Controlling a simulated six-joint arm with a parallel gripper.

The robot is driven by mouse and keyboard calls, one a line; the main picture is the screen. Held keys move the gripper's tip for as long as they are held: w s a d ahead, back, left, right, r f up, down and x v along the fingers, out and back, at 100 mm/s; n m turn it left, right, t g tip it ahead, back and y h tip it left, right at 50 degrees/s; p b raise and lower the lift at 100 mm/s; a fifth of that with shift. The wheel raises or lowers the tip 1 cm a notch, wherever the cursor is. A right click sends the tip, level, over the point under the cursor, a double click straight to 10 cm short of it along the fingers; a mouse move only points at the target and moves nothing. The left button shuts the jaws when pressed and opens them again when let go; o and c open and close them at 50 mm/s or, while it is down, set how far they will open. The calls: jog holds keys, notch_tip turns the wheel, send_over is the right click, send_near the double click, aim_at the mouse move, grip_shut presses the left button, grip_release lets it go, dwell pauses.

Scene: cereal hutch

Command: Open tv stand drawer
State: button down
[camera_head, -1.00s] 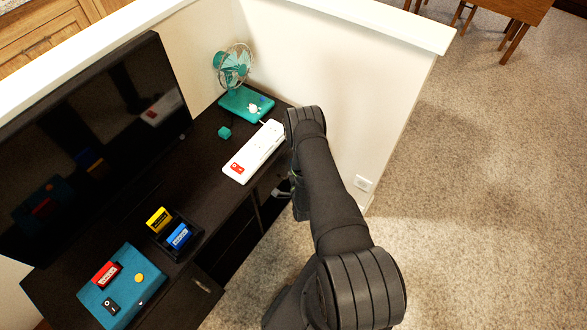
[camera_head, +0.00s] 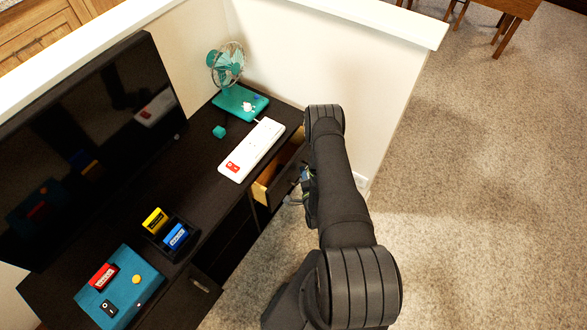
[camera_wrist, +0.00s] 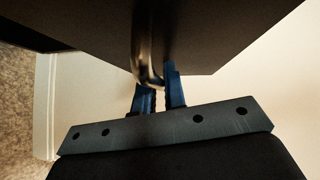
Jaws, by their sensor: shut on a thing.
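The dark TV stand (camera_head: 140,200) runs along the wall with a TV on it. Its far-end drawer (camera_head: 278,180) stands partly pulled out, and its light wood inside shows. In the wrist view the dark drawer front (camera_wrist: 215,30) fills the top, with a metal handle (camera_wrist: 146,60) on it. My gripper (camera_wrist: 158,90) has blue fingers, one on each side of the handle's end, and is shut on it. In the head view my gripper (camera_head: 297,198) is mostly hidden behind my arm, at the drawer front.
A white half wall (camera_head: 330,60) stands close beyond my arm. Carpet to the right is clear.

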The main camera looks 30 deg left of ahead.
jog(key=d, duration=1)
jog(key=c, duration=1.5)
grip_release()
jog(key=v, duration=1.7)
jog(key=shift+s+d, duration=0.1)
jog(key=shift+d, duration=0.15)
jog(key=shift+a, duration=0.15)
jog(key=shift+x, duration=6.25)
